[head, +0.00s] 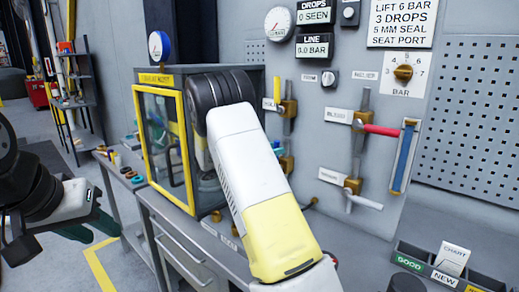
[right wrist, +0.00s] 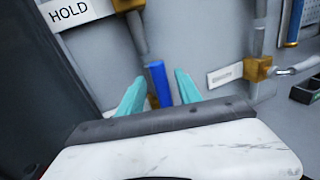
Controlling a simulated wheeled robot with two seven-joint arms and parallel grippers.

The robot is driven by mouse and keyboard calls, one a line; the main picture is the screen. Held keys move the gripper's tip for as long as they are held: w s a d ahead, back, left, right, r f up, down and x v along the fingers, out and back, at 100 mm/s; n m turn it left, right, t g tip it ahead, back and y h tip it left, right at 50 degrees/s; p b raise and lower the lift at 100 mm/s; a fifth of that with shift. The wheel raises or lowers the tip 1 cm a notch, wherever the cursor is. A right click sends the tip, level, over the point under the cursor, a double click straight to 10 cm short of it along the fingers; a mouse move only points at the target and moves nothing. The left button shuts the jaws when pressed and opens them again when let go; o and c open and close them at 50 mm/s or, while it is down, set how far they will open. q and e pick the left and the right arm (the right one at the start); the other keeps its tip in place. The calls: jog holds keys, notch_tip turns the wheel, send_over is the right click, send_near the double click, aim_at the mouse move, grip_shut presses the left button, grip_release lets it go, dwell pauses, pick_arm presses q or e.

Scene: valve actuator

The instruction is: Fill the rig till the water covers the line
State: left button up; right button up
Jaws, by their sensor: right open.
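A tall, narrow gauge (head: 404,157) with a blue column stands on the wall panel at the right in the head view. I cannot make out a line mark on it. My right gripper (right wrist: 160,84) is open, with one teal finger on each side of the handle; contact cannot be told.
A red-handled valve (head: 380,130) and a white-handled valve (head: 363,201) are on the right pipe. A yellow-handled valve (head: 270,104) is on the left pipe. A yellow-framed cabinet (head: 165,82) stands left of my arm. A parts tray (head: 425,268) sits at the lower right.

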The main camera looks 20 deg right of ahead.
jog(key=shift+x, duration=0.95)
grip_shut()
dwell(0.7)
